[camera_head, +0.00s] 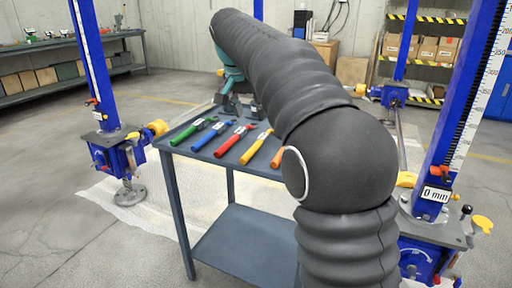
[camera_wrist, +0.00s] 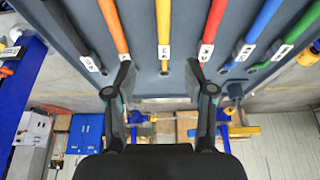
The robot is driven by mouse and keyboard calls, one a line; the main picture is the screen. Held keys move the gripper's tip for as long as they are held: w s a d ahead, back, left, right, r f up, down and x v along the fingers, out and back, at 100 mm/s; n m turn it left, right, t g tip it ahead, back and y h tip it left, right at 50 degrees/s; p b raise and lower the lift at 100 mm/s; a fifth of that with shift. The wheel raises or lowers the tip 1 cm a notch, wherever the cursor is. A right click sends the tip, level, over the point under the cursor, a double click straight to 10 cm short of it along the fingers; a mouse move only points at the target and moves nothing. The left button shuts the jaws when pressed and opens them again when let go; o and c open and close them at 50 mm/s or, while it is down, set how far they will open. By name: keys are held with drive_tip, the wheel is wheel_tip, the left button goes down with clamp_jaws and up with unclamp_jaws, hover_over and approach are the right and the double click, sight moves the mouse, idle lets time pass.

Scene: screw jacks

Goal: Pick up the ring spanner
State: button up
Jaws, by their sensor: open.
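Several tools with coloured handles lie in a row on a grey table (camera_head: 240,172). The head view shows green (camera_head: 190,134), blue (camera_head: 210,136), red (camera_head: 234,141), yellow (camera_head: 256,147) and orange (camera_head: 277,158) handles; the wrist view adds a dark one (camera_wrist: 68,25). Each has a small white label, too small to read, so I cannot tell which is the ring spanner. My gripper (camera_head: 238,106) is over the table's far side. In the wrist view my gripper (camera_wrist: 159,70) is open, its fingers apart on either side of the yellow-handled tool's (camera_wrist: 164,20) labelled end, with nothing held.
Blue screw jacks stand left (camera_head: 108,140) and right (camera_head: 432,210) of the table. My arm hides the table's right part. Shelves with boxes (camera_head: 425,48) and a workbench (camera_head: 70,62) line the back. The floor at left is clear.

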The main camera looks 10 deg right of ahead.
drive_tip(key=b, duration=0.1)
hover_over(256, 143)
drive_tip(key=s+a, duration=0.1)
drive_tip(key=s, duration=0.2)
drive_tip(key=f, duration=0.7)
drive_tip(key=shift+w+f, duration=0.1)
drive_tip(key=shift+w, duration=0.15)
drive_tip(key=shift+w+x, duration=0.2)
drive_tip(key=shift+x, duration=1.2)
drive_tip(key=shift+w+x, duration=0.15)
drive_tip(key=shift+x, duration=1.2)
drive_tip(key=shift+a, duration=0.15)
clamp_jaws()
